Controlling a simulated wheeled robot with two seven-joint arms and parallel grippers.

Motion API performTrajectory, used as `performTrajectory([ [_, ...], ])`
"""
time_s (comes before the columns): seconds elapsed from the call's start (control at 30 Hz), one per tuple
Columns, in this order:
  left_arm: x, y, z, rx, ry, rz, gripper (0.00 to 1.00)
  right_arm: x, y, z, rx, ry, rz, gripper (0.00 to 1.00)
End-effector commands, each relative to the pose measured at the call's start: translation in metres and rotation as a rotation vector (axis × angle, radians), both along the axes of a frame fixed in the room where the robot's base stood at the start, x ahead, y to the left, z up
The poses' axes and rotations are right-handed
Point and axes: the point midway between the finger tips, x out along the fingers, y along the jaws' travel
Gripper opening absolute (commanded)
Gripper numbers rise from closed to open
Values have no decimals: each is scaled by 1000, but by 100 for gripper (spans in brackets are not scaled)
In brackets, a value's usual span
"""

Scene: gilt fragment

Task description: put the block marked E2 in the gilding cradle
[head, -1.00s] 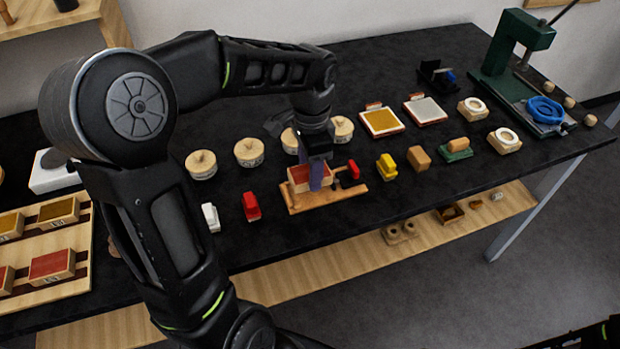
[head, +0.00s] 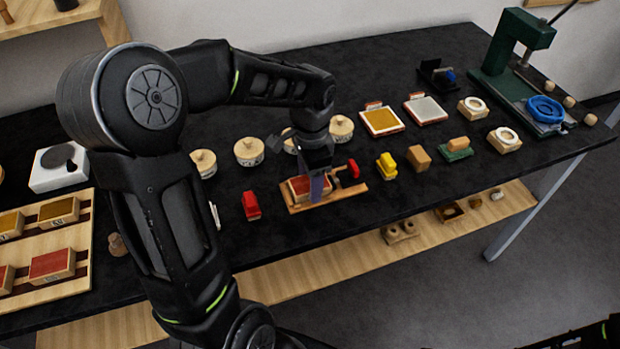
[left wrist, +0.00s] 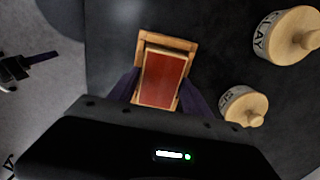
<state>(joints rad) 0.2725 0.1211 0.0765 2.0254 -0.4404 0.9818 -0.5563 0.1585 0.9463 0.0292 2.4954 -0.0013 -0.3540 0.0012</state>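The gilding cradle (head: 333,201) is a light wooden stand with a red clamp knob (head: 353,168) at its right, near the table's front edge. A wooden block with a red top (head: 299,186) sits low in it; the block also shows in the left wrist view (left wrist: 160,80). Its mark is hidden, so I cannot read whether it is E2. My left gripper (head: 316,188) points down over the cradle, its purple fingers (left wrist: 160,92) against both sides of the block. A dark part at the left of the left wrist view (left wrist: 18,68) looks like my right gripper; its opening is unclear.
A wooden rack (head: 75,288) at left holds several red- and gold-topped blocks. Round lidded pots (head: 249,151) stand behind the cradle. A red piece (head: 251,206) is left of it, a yellow one (head: 386,166) right. A green press (head: 515,50) stands far right.

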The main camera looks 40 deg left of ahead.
Motion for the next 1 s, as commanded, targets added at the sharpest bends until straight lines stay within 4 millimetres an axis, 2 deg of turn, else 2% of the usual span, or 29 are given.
performTrajectory([
  [0.03, 0, 0, 0, 0, 0, 0, 62, 0, 0, 0, 0, 0, 0, 36],
  [0.17, 0, 0, 0, 0, 0, 0, 72, 0, 0, 0, 0, 0, 0, 36],
  [0.4, 0, 0, 1, 0, 0, 0, 72, 0, 0, 1, 0, 0, 0, 36],
  [0.57, 1, 0, 8, 1, -2, 0, 72, 0, 0, 2, 0, 0, 0, 36],
  [0.77, 2, 0, 37, 0, -6, 0, 72, 0, 0, 1, 0, 0, 0, 36],
  [1.0, 2, -1, 88, 1, -6, 0, 72, 0, 0, 0, 0, 0, 0, 36],
])
